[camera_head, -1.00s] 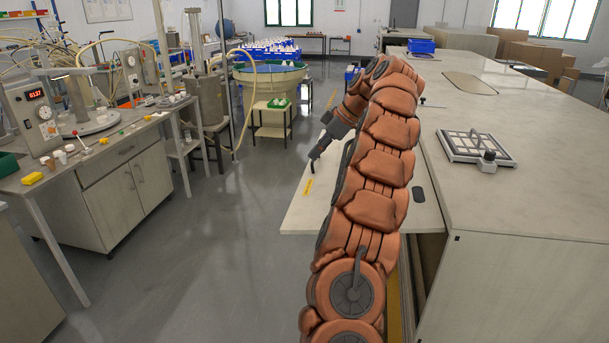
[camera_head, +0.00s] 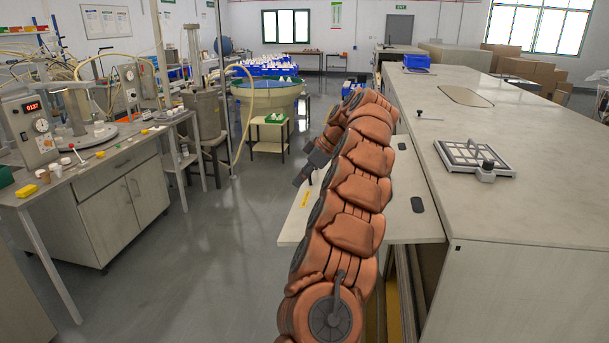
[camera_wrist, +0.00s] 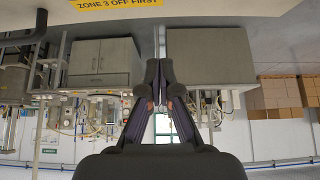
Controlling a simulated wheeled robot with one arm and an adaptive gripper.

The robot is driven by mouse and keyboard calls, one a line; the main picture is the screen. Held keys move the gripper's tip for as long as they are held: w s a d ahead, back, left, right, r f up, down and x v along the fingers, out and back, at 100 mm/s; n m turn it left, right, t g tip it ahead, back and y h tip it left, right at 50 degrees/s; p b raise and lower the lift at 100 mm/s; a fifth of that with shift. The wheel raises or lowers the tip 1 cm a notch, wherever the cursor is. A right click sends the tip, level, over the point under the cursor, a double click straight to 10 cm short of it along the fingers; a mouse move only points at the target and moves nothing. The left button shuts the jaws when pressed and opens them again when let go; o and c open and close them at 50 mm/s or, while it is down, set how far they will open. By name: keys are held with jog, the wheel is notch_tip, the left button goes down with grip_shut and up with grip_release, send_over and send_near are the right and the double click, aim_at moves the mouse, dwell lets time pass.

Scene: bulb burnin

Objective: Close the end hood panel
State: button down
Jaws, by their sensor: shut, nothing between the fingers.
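The end hood panel (camera_head: 415,228) is a pale flat board standing out level from the near left side of the long hood. It has dark oval slots and a yellow label (camera_head: 305,197) near its left edge. My orange arm crosses in front and hides its middle. My dark gripper (camera_head: 297,183) is by the panel's left edge, near the label; contact cannot be told. In the wrist view my gripper (camera_wrist: 160,65) is shut and empty, its fingertips together. The panel (camera_wrist: 215,12) fills the top of that view, with its label (camera_wrist: 115,3) reading "ZONE 3 OFF FIRST".
The long hood (camera_head: 525,215) fills the right, with a framed grid plate (camera_head: 473,156) on top. A lab bench (camera_head: 95,185) with instruments stands at the left. A round tub (camera_head: 268,98) and a small stand (camera_head: 270,135) are behind. The floor between is clear.

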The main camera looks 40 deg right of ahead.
aim_at(296, 207)
jog(key=shift+p+x, duration=0.55)
jog(key=shift+x, duration=1.1)
jog(key=shift+s+d+f+p, duration=0.15)
jog(key=shift+f+p, duration=0.2)
jog(key=shift+f, duration=0.65)
jog(key=shift+s+d+f+p, duration=0.1)
jog(key=shift+s+f+p, duration=0.2)
jog(key=shift+f, duration=0.65)
jog(key=shift+w+a, duration=0.1)
